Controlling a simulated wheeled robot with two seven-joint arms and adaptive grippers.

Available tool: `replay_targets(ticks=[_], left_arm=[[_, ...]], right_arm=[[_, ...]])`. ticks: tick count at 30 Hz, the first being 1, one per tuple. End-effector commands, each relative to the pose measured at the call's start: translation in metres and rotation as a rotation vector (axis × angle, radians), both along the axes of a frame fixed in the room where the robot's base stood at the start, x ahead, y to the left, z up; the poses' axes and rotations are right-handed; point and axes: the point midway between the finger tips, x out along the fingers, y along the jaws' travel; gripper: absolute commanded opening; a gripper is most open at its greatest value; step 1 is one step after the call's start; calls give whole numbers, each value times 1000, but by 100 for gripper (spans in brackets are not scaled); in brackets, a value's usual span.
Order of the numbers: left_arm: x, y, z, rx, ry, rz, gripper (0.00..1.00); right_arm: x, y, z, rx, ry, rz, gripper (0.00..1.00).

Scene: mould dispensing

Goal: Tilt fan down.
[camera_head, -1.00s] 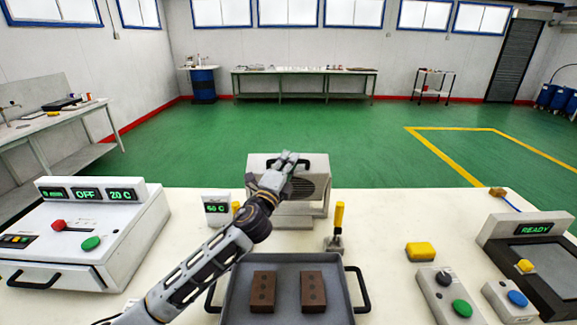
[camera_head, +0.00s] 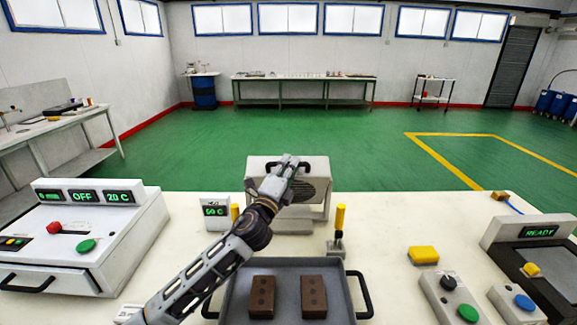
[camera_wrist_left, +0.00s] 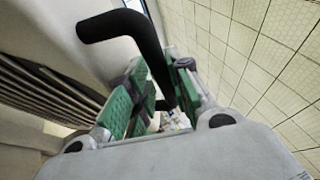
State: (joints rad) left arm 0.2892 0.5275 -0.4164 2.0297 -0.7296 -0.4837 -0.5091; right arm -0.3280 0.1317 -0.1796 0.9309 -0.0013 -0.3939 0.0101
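My left gripper (camera_head: 287,164) is at this handle. In the left wrist view the black handle (camera_wrist_left: 146,38) runs down between the green finger pads of my left gripper (camera_wrist_left: 165,95), which look closed on it. The fan's slotted side (camera_wrist_left: 45,95) shows at the left there. My arm hides part of the fan's left side. My right gripper is not in view.
A small 60 C display (camera_head: 216,211) stands left of the fan. A yellow-handled tool (camera_head: 339,228) is to the right. A grey tray (camera_head: 286,266) with two brown moulds lies in front. Control boxes flank both sides; the table between is partly clear.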

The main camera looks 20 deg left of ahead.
Motion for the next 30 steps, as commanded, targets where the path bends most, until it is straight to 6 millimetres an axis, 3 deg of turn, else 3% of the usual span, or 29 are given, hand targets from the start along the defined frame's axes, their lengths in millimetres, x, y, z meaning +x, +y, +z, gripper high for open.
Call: replay_targets(ticks=[14, 30], left_arm=[[-3, 2, 0, 0, -2, 2, 23], [-35, 6, -10, -1, -1, 2, 23]], right_arm=[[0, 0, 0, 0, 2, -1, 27], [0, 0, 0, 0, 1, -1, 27]])
